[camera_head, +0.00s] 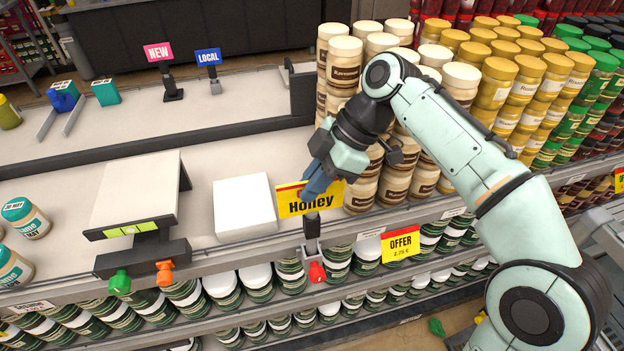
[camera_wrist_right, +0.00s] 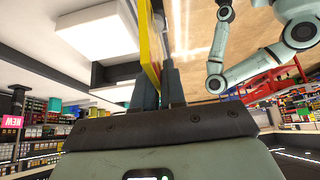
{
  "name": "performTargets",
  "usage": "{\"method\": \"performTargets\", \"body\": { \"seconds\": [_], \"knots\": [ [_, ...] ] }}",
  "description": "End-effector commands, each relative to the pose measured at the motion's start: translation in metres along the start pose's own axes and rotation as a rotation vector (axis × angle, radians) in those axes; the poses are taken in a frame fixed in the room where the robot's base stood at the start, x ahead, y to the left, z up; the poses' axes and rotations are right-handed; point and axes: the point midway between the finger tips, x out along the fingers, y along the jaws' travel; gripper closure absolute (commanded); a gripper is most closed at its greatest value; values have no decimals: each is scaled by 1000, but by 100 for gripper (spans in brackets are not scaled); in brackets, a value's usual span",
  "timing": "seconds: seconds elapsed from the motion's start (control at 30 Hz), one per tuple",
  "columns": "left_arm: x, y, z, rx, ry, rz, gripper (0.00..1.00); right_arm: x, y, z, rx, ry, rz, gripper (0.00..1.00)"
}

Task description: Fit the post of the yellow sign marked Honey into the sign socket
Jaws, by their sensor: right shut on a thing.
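The yellow Honey sign (camera_head: 308,201), with a red top band, is upright above the front shelf edge. My right gripper (camera_head: 320,184) is shut on its upper right part. In the right wrist view the sign (camera_wrist_right: 150,50) shows nearly edge-on between the two fingers (camera_wrist_right: 159,92). A dark upright piece (camera_head: 312,226) is directly under the sign, above a grey bracket with a red knob (camera_head: 317,272) on the shelf edge. This looks like the sign socket. I cannot tell whether the post is inside it. My left gripper is not in view.
A white block (camera_head: 244,207) stands just left of the sign. A tilted plate (camera_head: 137,190) on a dark fixture (camera_head: 140,257) with green and orange knobs is further left. Stacked jars (camera_head: 364,190) crowd the right side. An OFFER sign (camera_head: 400,243) hangs on the shelf edge.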

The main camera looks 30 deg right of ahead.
Motion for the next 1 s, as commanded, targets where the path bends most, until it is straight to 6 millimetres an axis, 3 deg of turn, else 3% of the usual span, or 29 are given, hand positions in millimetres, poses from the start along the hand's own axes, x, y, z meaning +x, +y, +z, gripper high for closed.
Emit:
{"method": "performTargets", "body": {
  "seconds": [0.4,0.5,0.53,0.83,1.0],
  "knots": [
    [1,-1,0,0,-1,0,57,2,0,1,-6,1,-3,100],
    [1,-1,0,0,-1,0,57,2,0,1,-6,1,-3,64],
    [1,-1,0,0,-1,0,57,2,0,1,-6,1,-2,60],
    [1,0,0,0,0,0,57,0,0,1,-5,0,-3,60],
    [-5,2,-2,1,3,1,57,-19,1,0,-5,1,1,60]
  ]
}}
